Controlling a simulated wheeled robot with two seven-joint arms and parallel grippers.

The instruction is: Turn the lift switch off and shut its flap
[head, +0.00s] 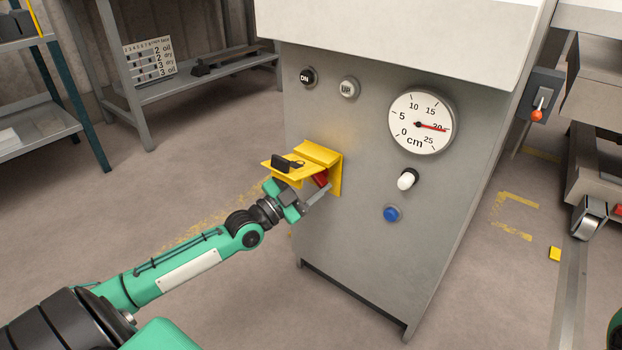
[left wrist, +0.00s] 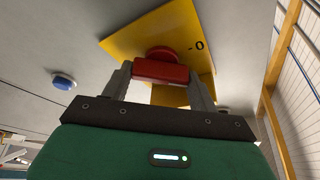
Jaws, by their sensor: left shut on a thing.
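The lift switch is a red knob (head: 321,179) on a yellow plate (head: 336,177) on the front of the grey machine. Its yellow flap (head: 312,153) is open and stands out above the knob, with a black part on it. My left gripper (head: 317,194) is under the flap, shut on the knob. In the left wrist view, the red grip of the knob (left wrist: 161,71) lies between the two fingers, and a "0" mark shows on the yellow plate (left wrist: 190,30). The knob's exact setting is hard to tell. My right gripper is not in view.
Right of the switch are a dial gauge (head: 421,122), a white-tipped lever (head: 406,180) and a blue button (head: 391,214). The DN button (head: 308,77) and UP button (head: 349,88) sit above. The floor left of the machine is clear up to the shelves.

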